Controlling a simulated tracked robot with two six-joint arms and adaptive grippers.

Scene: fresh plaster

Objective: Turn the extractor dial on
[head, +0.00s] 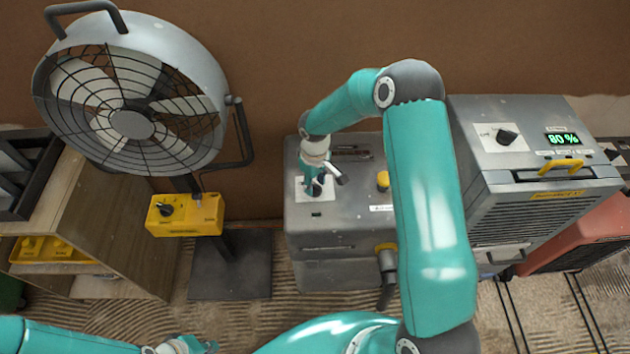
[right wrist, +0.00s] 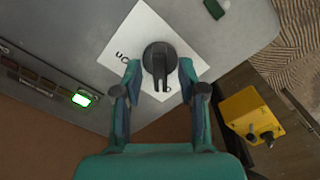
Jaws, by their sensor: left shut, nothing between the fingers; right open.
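The extractor dial (right wrist: 158,60) is a round black knob with a raised bar, on a white plate (right wrist: 125,35) with partly hidden lettering. The plate is on top of the grey machine (head: 335,240) in the middle of the head view. In the right wrist view the bar points down the picture. My right gripper (right wrist: 158,80) is open, with a finger on either side of the dial's lower part; I cannot tell whether they touch it. In the head view it (head: 318,185) hides most of the dial. My left gripper (head: 205,346) is shut and empty at the bottom edge, far from the machine.
A large fan (head: 130,125) with a yellow control box (head: 185,215) stands left of the machine. A grey unit (head: 540,205) with its own black knob (head: 507,137) and a green "80 %" display stands to the right. A small green light (right wrist: 82,99) glows on the middle machine.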

